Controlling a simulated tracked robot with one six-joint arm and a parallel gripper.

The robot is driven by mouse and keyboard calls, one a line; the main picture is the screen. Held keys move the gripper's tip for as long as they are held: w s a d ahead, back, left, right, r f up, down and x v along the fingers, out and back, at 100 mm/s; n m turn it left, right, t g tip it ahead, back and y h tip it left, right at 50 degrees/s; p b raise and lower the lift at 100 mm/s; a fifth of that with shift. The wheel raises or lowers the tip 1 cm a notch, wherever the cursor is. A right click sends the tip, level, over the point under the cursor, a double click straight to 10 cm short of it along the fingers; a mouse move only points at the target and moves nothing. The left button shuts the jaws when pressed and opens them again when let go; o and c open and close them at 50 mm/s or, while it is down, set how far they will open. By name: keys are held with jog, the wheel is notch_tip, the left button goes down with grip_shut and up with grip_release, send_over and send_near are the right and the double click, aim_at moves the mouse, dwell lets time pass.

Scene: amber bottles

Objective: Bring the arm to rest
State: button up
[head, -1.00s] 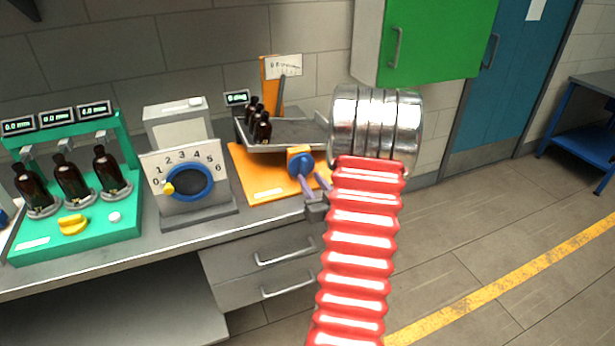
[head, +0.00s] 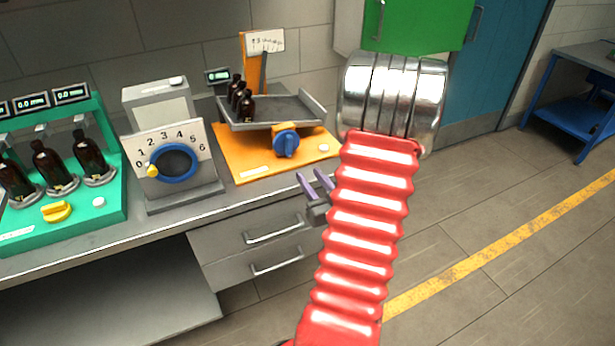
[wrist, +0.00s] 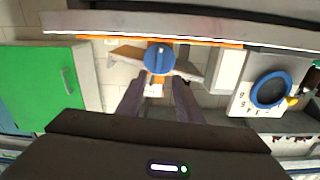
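My gripper (head: 309,173) is in front of the bench edge, above the drawers, with its two purple fingers apart and nothing between them. In the wrist view the fingers (wrist: 158,84) stand spread, with the blue knob (wrist: 158,58) seen beyond the gap. In the head view that blue knob (head: 286,142) sits on the orange-based device (head: 232,162), up and left of the fingers and apart from them. My red ribbed arm hides part of the floor and wall behind it.
A grey tray (head: 305,113) with amber bottles (head: 247,108) is on the orange device. A numbered dial box (head: 172,162) and green bottle stand (head: 112,205) are to the left. A green cabinet (head: 415,25) hangs above.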

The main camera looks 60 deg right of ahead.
jog(key=shift+f, duration=0.15)
jog(key=s+f+m+g+y, duration=0.1)
jog(key=s+f+g, duration=0.35)
jog(key=f, duration=0.25)
jog(key=s+f+g+y, duration=0.2)
jog(key=s+f+g, duration=0.1)
jog(key=f+g, duration=0.3)
jog(key=w+a+r+n+y, duration=0.2)
jog(key=a+r, duration=0.6)
jog(key=a, duration=0.6)
jog(key=w+a+r+n+y, duration=0.1)
jog(key=a+r+n+y, duration=0.1)
jog(key=a+r, duration=0.7)
jog(key=w+a+r+n+y, duration=0.2)
jog(key=a+r, duration=0.6)
jog(key=a, duration=1.1)
jog(key=shift+w+a+r+n+t, duration=0.25)
jog(key=shift+w+n+t, duration=0.1)
jog(key=shift+n, duration=0.75)
jog(key=shift+d, duration=0.15)
